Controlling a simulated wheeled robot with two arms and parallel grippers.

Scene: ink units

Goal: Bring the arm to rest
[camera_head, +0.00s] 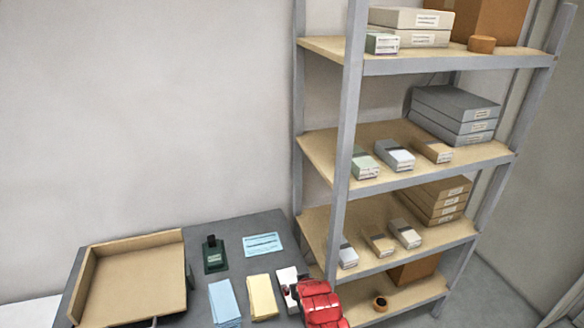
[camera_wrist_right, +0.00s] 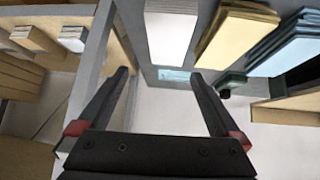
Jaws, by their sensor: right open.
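My right gripper (camera_wrist_right: 158,75) is open in the right wrist view, with nothing between its two dark fingers. In the head view red parts of my right arm (camera_head: 318,303) show at the bottom, by the table's right end and in front of the shelf post. A white box (camera_head: 287,278) lies on the table right beside them and is partly hidden; it also shows in the wrist view (camera_wrist_right: 170,35), beyond the fingers. I cannot tell the gap between gripper and box. My left gripper is not in view.
The grey table (camera_head: 232,233) holds a tan tray (camera_head: 135,245), a dark bottle on a green base (camera_head: 213,255), a light blue card (camera_head: 262,245), and blue (camera_head: 224,303) and yellow (camera_head: 262,297) stacks. A shelf rack (camera_head: 352,130) with boxes stands close on the right.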

